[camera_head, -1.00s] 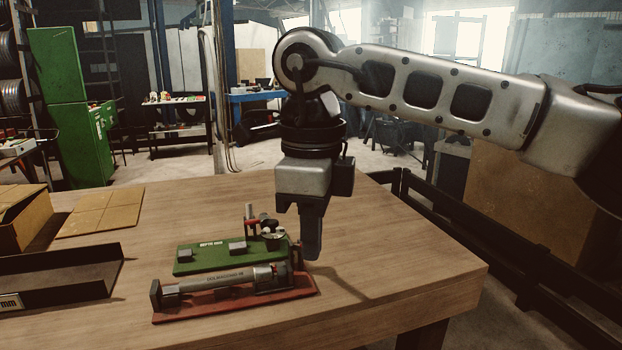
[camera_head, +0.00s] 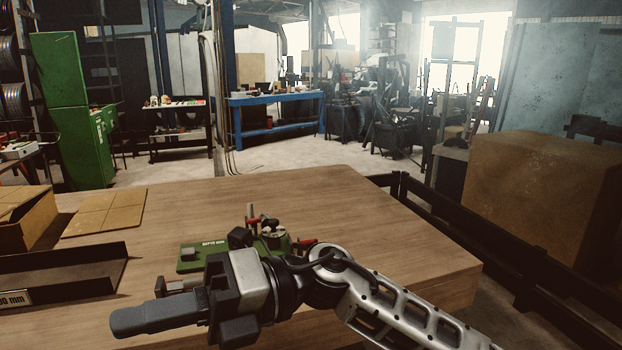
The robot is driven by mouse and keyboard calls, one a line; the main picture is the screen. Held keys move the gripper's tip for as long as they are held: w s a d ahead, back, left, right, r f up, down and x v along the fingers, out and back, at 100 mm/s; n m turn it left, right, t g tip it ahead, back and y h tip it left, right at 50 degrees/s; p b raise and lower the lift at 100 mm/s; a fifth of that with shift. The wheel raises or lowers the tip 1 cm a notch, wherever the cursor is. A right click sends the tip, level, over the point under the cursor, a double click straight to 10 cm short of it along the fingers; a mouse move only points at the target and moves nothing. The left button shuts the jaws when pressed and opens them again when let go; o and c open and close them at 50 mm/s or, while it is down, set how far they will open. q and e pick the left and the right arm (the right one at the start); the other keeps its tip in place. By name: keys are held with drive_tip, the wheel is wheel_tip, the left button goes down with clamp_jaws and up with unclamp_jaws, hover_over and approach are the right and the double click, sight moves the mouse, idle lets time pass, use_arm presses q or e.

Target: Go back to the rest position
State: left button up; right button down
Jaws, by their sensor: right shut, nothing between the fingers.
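My right gripper (camera_head: 160,316) is shut and empty. It points left over the front part of the wooden table (camera_head: 340,215), with my right arm coming in from the lower right. Behind it stands the green-based crimping tool (camera_head: 190,257), with a red-handled upright part, partly hidden by my gripper and wrist. The red-based tool with the grey cylinder is almost wholly hidden behind my gripper; a small dark end of it (camera_head: 172,286) shows. My left gripper is not in view.
A cardboard box (camera_head: 25,222) and a flat cardboard piece (camera_head: 104,212) lie at the table's left. A dark metal tray (camera_head: 75,255) is in front of them. A black railing (camera_head: 450,220) runs along the right side. The back right of the table is clear.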

drive_tip(key=w+d+f+m+t+y, duration=0.2)
drive_tip(key=w+d+m+t+y, duration=0.15)
drive_tip(key=m+t, duration=0.55)
drive_tip(key=w+d+f+m+t+y, duration=0.1)
drive_tip(key=w+d+m+t+y, duration=0.3)
drive_tip(key=m+t, duration=0.5)
drive_tip(key=w+d+f+m+t+h, duration=0.2)
drive_tip(key=d+f+m+t+h, duration=0.25)
drive_tip(key=f+m+h, duration=0.35)
drive_tip(key=w+d+f+m+t+h, duration=0.2)
drive_tip(key=d+f+m+t+h, duration=0.25)
drive_tip(key=f+m, duration=0.4)
drive_tip(key=s+d+f+m+g+h, duration=0.3)
drive_tip(key=s+d+f+m+h, duration=0.1)
drive_tip(key=f, duration=0.6)
drive_tip(key=s+d+f+m+g+h, duration=0.4)
drive_tip(key=s+d+f+m+h, duration=0.1)
drive_tip(key=s+d+f, duration=0.4)
drive_tip(key=shift+s+d+f+m, duration=0.25)
drive_tip(key=shift+s+f+m, duration=0.4)
drive_tip(key=shift+s, duration=0.5)
